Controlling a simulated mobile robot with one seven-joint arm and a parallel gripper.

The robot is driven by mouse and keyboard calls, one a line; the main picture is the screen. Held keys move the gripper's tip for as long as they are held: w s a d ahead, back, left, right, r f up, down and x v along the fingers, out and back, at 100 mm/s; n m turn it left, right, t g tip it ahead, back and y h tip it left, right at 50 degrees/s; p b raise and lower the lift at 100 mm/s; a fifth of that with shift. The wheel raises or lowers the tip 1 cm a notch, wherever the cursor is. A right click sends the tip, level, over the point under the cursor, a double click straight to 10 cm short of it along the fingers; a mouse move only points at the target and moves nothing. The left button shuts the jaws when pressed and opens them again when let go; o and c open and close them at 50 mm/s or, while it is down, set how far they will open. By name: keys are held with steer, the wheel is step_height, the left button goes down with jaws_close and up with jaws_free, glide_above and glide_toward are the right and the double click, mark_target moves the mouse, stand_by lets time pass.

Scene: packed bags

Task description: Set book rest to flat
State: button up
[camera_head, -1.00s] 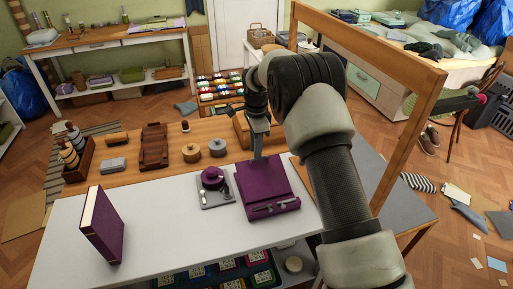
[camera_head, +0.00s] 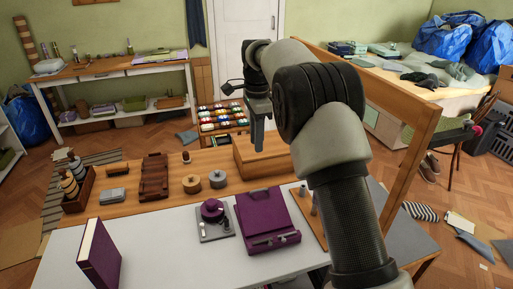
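The purple book rest (camera_head: 268,217) lies on the white tabletop, right of centre in the head view. Its panel looks low and close to flat, with a ledge and small metal parts along its front edge. My gripper (camera_head: 257,148) points down above and behind the book rest, in front of a wooden box. It appears apart from the book rest, and nothing shows held in it. Its fingers line up in this view, so I cannot tell whether they are open or shut.
A purple book (camera_head: 98,254) stands upright at the front left. A grey plate with a round purple piece (camera_head: 212,211) lies just left of the book rest. A wooden box (camera_head: 270,160) stands behind it. A wooden frame (camera_head: 408,150) rises on the right.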

mark_target(259, 190)
steer(key=shift+r, duration=0.15)
steer(key=shift+d, duration=0.1)
steer(key=c, duration=0.6)
steer(key=shift+d+f+n, duration=0.3)
steer(key=shift+d+n, duration=0.05)
steer(key=shift+n, duration=0.35)
jaws_close()
steer(key=s+d+f+n+t+y+b, duration=0.1)
steer(key=s+f+n+t+b, duration=0.2)
steer(key=n, duration=1.4)
steer(key=s+d+f+n+t+y+b, duration=0.15)
steer(key=s+f+n+t, duration=0.35)
steer(key=n, duration=1.3)
steer(key=w+f+b, duration=0.1)
steer(key=w+f, duration=0.1)
steer(key=f, duration=0.1)
steer(key=w+a+f+g+b, duration=0.1)
steer(key=w+f, duration=0.1)
steer(key=f, duration=0.1)
steer(key=w+f+g+b, duration=0.1)
steer(key=w+f, duration=0.1)
steer(key=f, duration=0.2)
steer(key=shift+w+a+h, duration=0.15)
steer(key=shift+a+h, duration=0.2)
steer(key=shift+a, duration=0.05)
